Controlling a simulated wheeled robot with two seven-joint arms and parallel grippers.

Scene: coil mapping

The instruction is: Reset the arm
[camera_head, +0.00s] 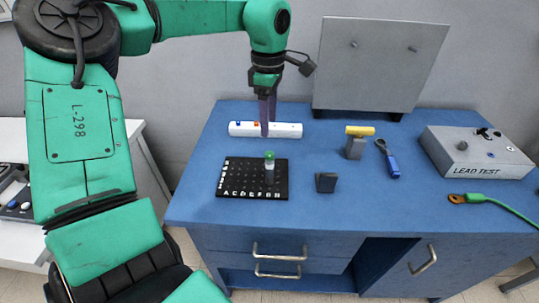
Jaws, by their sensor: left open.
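My left arm is green and comes in from the left and top. My left gripper (266,112) points down above the back left of the blue table (345,215). Its fingers hang in front of a white bar (285,130) with small coloured spots. I see nothing held between the fingers. A black board (235,180) with rows of holes and a lettered edge lies in front of the gripper. A vial with a green cap (269,160) stands upright on the board, nearer the camera than the gripper. My right gripper is not in view.
A grey panel (375,65) stands at the back. A grey box marked LEAD TEST (475,152) sits at the right, near a green cable (505,212). A yellow-topped tool (358,132), a blue-handled tool (391,163) and a dark block (326,182) stand or lie mid-table. The front middle is clear.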

